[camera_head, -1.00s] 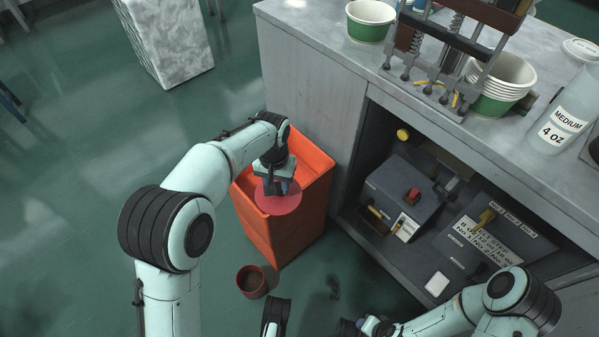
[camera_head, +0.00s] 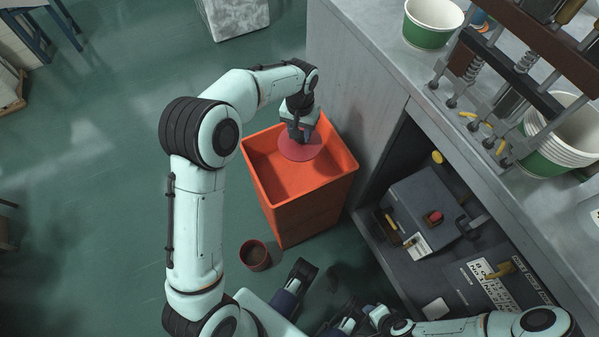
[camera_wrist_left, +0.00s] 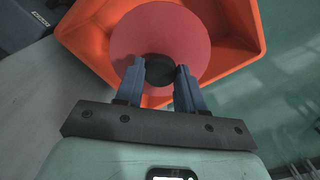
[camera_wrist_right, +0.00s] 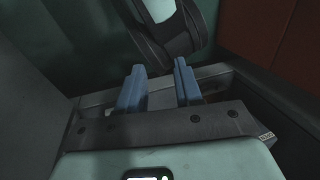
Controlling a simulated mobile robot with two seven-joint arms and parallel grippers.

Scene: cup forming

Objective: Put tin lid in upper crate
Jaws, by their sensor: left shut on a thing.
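The tin lid (camera_head: 302,152) is a flat reddish-pink disc with a dark round knob in its middle. My left gripper (camera_head: 299,136) is shut on the knob, which shows between its fingers in the left wrist view (camera_wrist_left: 160,66). The lid is over the opening of the tall orange crate (camera_head: 312,212); how high it is above the crate floor is hard to tell. The crate's orange walls surround the lid (camera_wrist_left: 165,30) in the left wrist view. My right gripper (camera_wrist_right: 159,84) has its blue fingers apart and nothing between them.
A grey cabinet (camera_head: 345,95) stands right beside the crate. Its top holds green-and-white cups (camera_head: 430,28) and a press (camera_head: 515,70); its open shelf holds a dark box (camera_head: 425,205). A small reddish pot (camera_head: 254,256) is on the floor in front.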

